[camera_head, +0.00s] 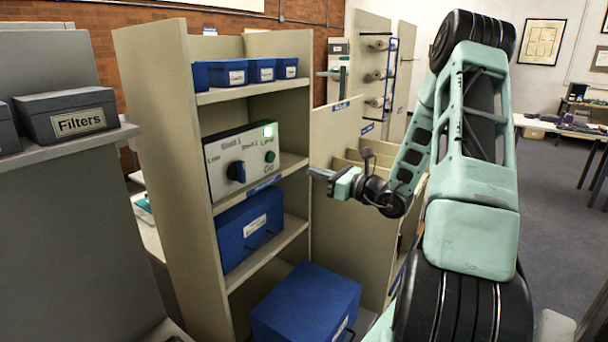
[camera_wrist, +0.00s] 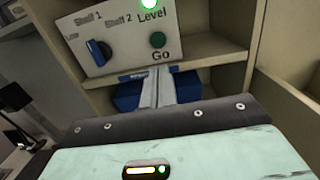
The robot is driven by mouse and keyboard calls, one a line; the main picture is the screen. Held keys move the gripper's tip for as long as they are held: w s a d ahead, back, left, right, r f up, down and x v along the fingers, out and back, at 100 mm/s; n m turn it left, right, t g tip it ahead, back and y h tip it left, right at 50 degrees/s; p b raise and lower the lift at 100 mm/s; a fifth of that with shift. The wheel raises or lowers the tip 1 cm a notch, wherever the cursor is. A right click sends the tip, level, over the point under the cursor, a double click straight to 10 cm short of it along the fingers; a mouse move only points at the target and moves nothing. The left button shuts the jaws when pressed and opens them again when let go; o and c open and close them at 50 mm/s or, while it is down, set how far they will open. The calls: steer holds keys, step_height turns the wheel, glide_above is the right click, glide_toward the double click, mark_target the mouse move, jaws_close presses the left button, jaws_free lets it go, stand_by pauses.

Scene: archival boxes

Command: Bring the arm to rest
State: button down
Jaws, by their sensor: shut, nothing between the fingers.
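My gripper (camera_head: 322,173) is at the end of my raised and bent arm, in front of the shelf unit's right side. In the wrist view its two fingers (camera_wrist: 157,88) are together with nothing between them. Ahead of it is a cream control panel (camera_wrist: 110,32) with a blue knob, a green Go button and a lit green light marked Level. The panel (camera_head: 240,160) sits on the middle shelf in the head view. The gripper appears apart from the panel and shelves, though the exact gap is hard to tell.
A blue box (camera_head: 249,228) stands on the shelf below the panel. Another large blue box (camera_head: 306,305) is low in front of the unit. Small blue boxes (camera_head: 236,73) line the top shelf. A grey Filters box (camera_head: 68,117) is at left. Open floor (camera_head: 550,220) lies at right.

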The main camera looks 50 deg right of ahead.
steer(key=shift+s, duration=0.45)
steer(key=shift+d, duration=0.1)
steer(key=s+a+n+g+y, duration=0.1)
steer(key=a+n+g+y, duration=0.55)
steer(key=a, duration=0.85)
steer(key=s+a+n+g+y, duration=0.3)
steer(key=a+n+g, duration=0.5)
steer(key=a, duration=0.8)
steer(key=s+a+f+n+g+h, duration=0.1)
steer(key=s+a+n+g+h, duration=0.1)
steer(key=s+a+n+h, duration=0.4)
steer(key=s+a+f+n+g+h, duration=0.1)
steer(key=s+a+n+h, duration=0.5)
steer(key=s+n, duration=0.6)
steer(key=a+n+g, duration=0.1)
steer(key=n, duration=0.8)
steer(key=shift+s, duration=0.4)
